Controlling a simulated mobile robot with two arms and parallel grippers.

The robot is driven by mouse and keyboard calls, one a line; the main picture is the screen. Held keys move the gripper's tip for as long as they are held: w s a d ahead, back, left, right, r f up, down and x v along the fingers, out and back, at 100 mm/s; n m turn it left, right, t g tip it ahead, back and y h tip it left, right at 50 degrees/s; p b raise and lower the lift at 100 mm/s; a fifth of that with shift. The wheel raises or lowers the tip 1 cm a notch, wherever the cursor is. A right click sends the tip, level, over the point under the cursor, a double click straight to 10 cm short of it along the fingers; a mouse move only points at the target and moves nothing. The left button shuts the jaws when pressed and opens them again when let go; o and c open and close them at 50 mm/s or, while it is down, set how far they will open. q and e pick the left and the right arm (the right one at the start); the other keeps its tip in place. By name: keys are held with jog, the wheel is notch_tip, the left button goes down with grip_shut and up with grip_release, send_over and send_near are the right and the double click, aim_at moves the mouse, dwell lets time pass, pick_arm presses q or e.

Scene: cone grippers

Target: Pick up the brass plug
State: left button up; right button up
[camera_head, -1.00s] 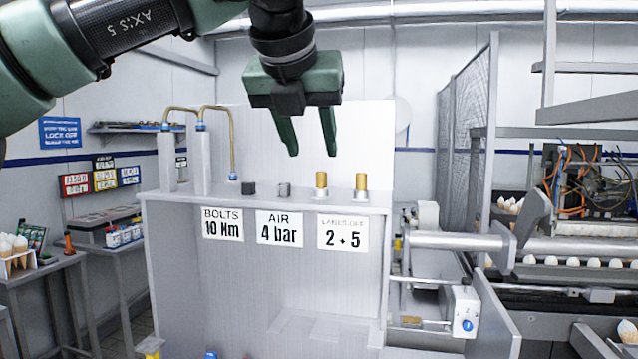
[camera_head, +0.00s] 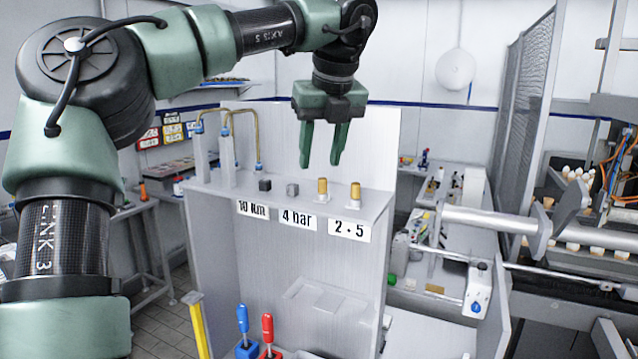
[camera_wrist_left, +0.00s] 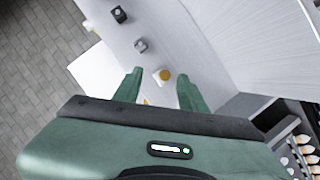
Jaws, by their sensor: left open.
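Two brass plugs stand upright on the shelf of the grey stand: the left one (camera_head: 322,190) and the right one (camera_head: 355,195). My left gripper (camera_head: 321,163) points down with its fingers apart, just above the left plug and empty. In the left wrist view, a brass plug top (camera_wrist_left: 166,76) shows between the open fingertips (camera_wrist_left: 159,76), nearer the right finger. A small yellow bit by the palm edge there is too hidden to identify. My right gripper is not in view.
A black block (camera_head: 265,185) and a grey block (camera_head: 292,189) sit left of the plugs on the same shelf. Bent brass pipes (camera_head: 258,140) rise at its left end. A white panel (camera_head: 375,140) stands behind. Blue and red handled levers (camera_head: 267,328) are below.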

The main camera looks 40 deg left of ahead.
aim_at(323, 179)
pick_arm(q)
jog(key=shift+w+f+p, duration=0.15)
jog(key=shift+f+p, duration=0.35)
jog(key=shift+w+f+p, duration=0.15)
jog(key=shift+f+p, duration=0.3)
jog(key=shift+f, duration=0.05)
jog(key=shift+w+f+p, duration=0.3)
jog(key=shift+f, duration=0.65)
jog(key=shift+a+f, duration=0.2)
jog(key=shift+f, duration=0.1)
jog(key=c, duration=0.9)
grip_shut()
jog(key=shift+r, duration=0.45)
notch_tip(323, 179, up, 4)
jog(key=shift+f+b, duration=0.1)
jog(key=shift+b, duration=0.75)
notch_tip(323, 179, up, 5)
jog(key=shift+r+p, duration=0.2)
jog(key=shift+p, duration=0.3)
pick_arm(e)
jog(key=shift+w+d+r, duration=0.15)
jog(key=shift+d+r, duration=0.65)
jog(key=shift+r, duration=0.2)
